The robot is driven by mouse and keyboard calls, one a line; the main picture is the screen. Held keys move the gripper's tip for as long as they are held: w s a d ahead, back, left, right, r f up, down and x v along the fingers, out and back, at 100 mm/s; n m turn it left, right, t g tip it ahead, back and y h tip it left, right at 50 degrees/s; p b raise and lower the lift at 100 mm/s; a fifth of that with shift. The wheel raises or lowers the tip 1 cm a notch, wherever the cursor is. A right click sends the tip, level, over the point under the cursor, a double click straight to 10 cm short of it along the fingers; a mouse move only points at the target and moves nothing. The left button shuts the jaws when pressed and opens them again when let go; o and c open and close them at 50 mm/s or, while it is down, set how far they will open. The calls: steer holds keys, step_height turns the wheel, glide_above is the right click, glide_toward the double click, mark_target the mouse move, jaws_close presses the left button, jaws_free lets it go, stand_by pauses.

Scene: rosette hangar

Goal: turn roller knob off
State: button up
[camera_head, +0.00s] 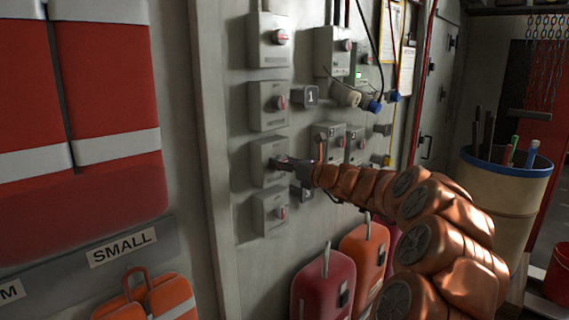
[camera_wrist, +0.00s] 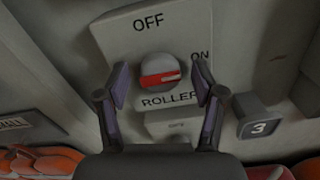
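The roller knob (camera_wrist: 158,70) is a round grey knob with a red bar, on a grey box (camera_wrist: 128,38) labelled ROLLER, with OFF above the knob and ON to its right. The red bar lies nearly level in the wrist view, tilted slightly up to the right, toward the ON side. My gripper (camera_wrist: 160,84) is open, with one finger on each side of the knob and a visible gap to both. In the head view my gripper (camera_head: 290,162) reaches the front of the roller box (camera_head: 260,153) and largely hides the knob.
Similar knob boxes sit above (camera_head: 262,95) and below (camera_head: 264,202) on the wall. A small block marked 3 (camera_wrist: 260,127) stands right of the roller box. Hanging cables and plugs (camera_head: 350,97) are up to the right. Red and orange cases (camera_head: 325,285) are below.

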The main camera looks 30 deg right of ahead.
steer(key=c, duration=1.1)
steer(key=shift+n+b, duration=0.35)
steer(key=shift+n, duration=0.05)
steer(key=shift+f+n+b, duration=0.1)
steer(key=shift+n+b, duration=7.6)
steer(key=shift+n, duration=0.8)
steer(key=o, duration=1.2)
steer(key=shift+c, duration=0.2)
